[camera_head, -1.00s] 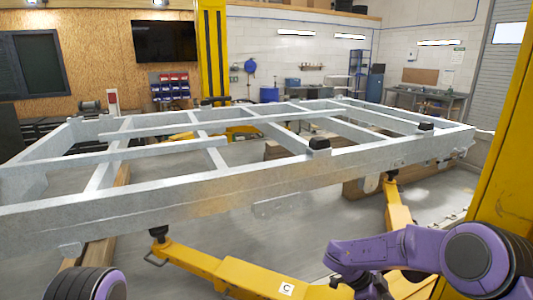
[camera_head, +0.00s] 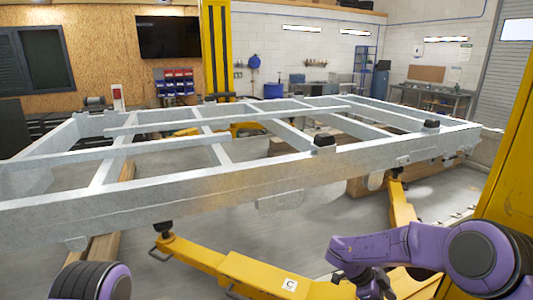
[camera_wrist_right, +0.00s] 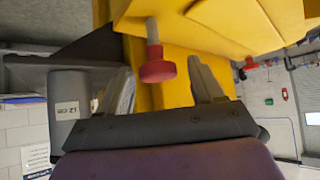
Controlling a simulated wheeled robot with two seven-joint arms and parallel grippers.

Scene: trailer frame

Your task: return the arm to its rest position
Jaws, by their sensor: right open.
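My right arm (camera_head: 400,250), purple with black joints, is bent at the lower right of the head view, in front of the trailer frame. My right gripper (camera_wrist_right: 160,72) shows in the right wrist view with its two grey fingers apart. A red knob (camera_wrist_right: 157,70) on a pale stem appears between the fingers in the picture; I see no finger closed on it, and its depth is unclear. Part of my left arm (camera_head: 92,282) shows at the lower left of the head view. My left gripper is out of view.
The grey metal trailer frame (camera_head: 200,195) spans the head view. Yellow lift arms (camera_head: 235,270) reach beneath it. A yellow post (camera_head: 510,170) stands close on the right. In the wrist view, yellow structure (camera_wrist_right: 215,25) and a grey cylinder (camera_wrist_right: 68,105) are near the gripper.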

